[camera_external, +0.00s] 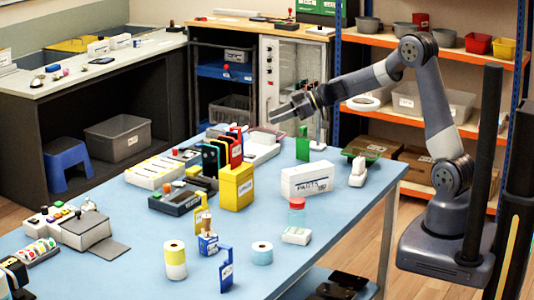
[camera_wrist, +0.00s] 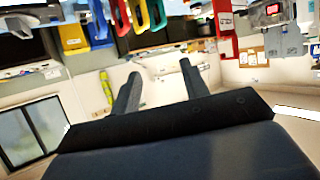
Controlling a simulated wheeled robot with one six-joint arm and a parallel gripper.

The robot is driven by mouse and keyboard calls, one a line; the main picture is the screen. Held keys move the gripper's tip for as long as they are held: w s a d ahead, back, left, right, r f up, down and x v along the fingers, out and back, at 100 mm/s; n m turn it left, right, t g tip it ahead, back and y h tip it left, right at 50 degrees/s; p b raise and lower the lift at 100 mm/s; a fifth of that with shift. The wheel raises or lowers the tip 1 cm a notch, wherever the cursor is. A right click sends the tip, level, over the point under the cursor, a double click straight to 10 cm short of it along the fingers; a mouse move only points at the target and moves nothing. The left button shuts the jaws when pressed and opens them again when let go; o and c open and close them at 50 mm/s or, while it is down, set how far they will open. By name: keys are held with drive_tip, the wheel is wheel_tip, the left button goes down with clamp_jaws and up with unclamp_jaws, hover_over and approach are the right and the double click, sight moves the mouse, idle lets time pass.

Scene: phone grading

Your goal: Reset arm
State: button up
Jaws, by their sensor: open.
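My arm reaches from its base at the right over the far side of the blue table (camera_external: 330,230). My gripper (camera_external: 272,117) is raised above the table's back edge, pointing left, with nothing seen in it. In the wrist view my gripper (camera_wrist: 160,82) shows two dark fingers spread apart with empty space between them. The wrist view looks tilted, with a wall and window behind the fingers.
Below and around the gripper stand a yellow box (camera_external: 236,187), a white PARTS box (camera_external: 307,180) and a green box (camera_external: 303,146). Orange-edged shelves (camera_external: 440,49) stand behind my arm. A white-framed cabinet (camera_external: 292,70) stands behind the gripper. The table's front right is fairly clear.

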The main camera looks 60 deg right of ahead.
drive_tip(key=s+d+r+m+t+h, duration=0.1)
drive_tip(key=d+r+m+h, duration=0.1)
drive_tip(key=d, duration=0.6)
drive_tip(key=s+d+r+m+t+h, duration=0.1)
drive_tip(key=s+d+r+m+h, duration=0.1)
drive_tip(key=d, duration=0.7)
drive_tip(key=shift+s+r+m+h+p, duration=0.25)
drive_tip(key=shift+r+m+h+p, duration=0.2)
drive_tip(key=shift+h, duration=0.25)
